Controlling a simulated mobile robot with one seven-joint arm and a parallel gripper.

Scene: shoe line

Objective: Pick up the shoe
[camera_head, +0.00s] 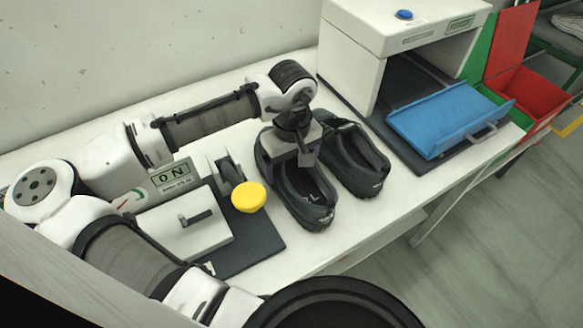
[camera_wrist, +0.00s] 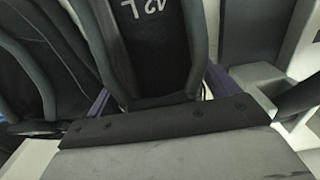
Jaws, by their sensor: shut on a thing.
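Two black shoes stand side by side on the white table in the head view. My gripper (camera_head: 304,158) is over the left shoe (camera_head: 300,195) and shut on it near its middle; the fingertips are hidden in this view. The right shoe (camera_head: 358,165) stands close beside it, apart from the gripper. In the wrist view, the inside of the held shoe (camera_wrist: 152,45) shows a "42 L" mark. The other shoe (camera_wrist: 35,70) fills the left side there. I cannot tell whether the held shoe is clear of the table.
A device with a yellow button (camera_head: 249,197) sits left of the shoes on a dark base. A white box machine (camera_head: 350,48) with a blue tray (camera_head: 445,118) stands at the right. A red bin (camera_head: 535,95) is beyond it. The table (camera_head: 345,225) is bare in front of the shoes.

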